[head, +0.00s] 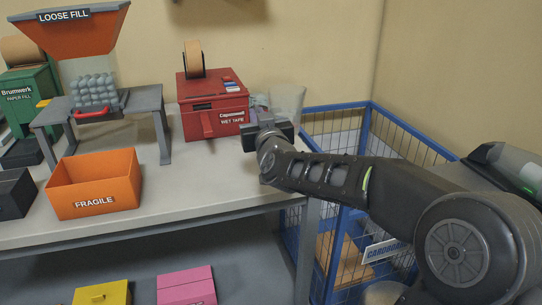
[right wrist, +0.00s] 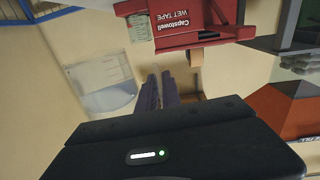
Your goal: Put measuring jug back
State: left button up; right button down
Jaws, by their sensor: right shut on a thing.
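The measuring jug (head: 288,98) is clear and stands out behind my right gripper (head: 260,106), at the far right end of the table beside the red wet tape machine. In the right wrist view the jug (right wrist: 104,76) appears at left with pale markings on its side. My right gripper's fingers (right wrist: 158,88) are close together next to the jug and shut on it, seemingly at its handle side; the exact grip is hard to see. Whether the jug touches the tabletop is hidden by my gripper. My left gripper is out of view.
The red wet tape machine (head: 213,105) is just left of my gripper. A blue wire cage (head: 372,125) stands right of the table. An orange FRAGILE box (head: 95,184) and a loose fill stand (head: 150,101) are at left. The table front (head: 200,190) is clear.

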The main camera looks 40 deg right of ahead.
jog(key=shift+f+b, duration=0.35)
jog(key=shift+f, duration=1.4)
jog(key=shift+f+b, duration=0.55)
jog(key=shift+f, duration=1.95)
jog(key=shift+f, duration=0.1)
jog(key=c, duration=1.5)
grip_release()
jog(key=shift+f, duration=0.1)
